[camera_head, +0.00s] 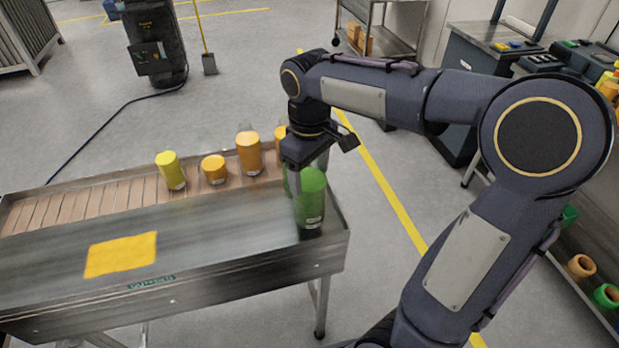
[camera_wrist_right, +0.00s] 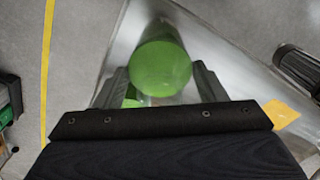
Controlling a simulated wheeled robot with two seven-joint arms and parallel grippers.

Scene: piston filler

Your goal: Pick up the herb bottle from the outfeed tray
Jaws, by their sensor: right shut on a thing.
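The herb bottle is a green bottle (camera_head: 312,200) at the right end of the outfeed tray (camera_head: 215,245). My right gripper (camera_head: 302,190) comes down over it from above and is shut on it. In the right wrist view the green bottle (camera_wrist_right: 161,68) sits between the two fingers of the gripper (camera_wrist_right: 155,90). The bottle looks upright; whether its base touches the tray I cannot tell. Another green shape shows behind the gripper, partly hidden. My left gripper is not in view.
A yellow bottle (camera_head: 171,170), a short orange jar (camera_head: 214,170) and an orange bottle (camera_head: 249,153) stand along the tray's back, with another orange one partly behind my gripper. A yellow patch (camera_head: 121,254) marks the tray's front left. A metal cart (camera_head: 385,40) stands behind.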

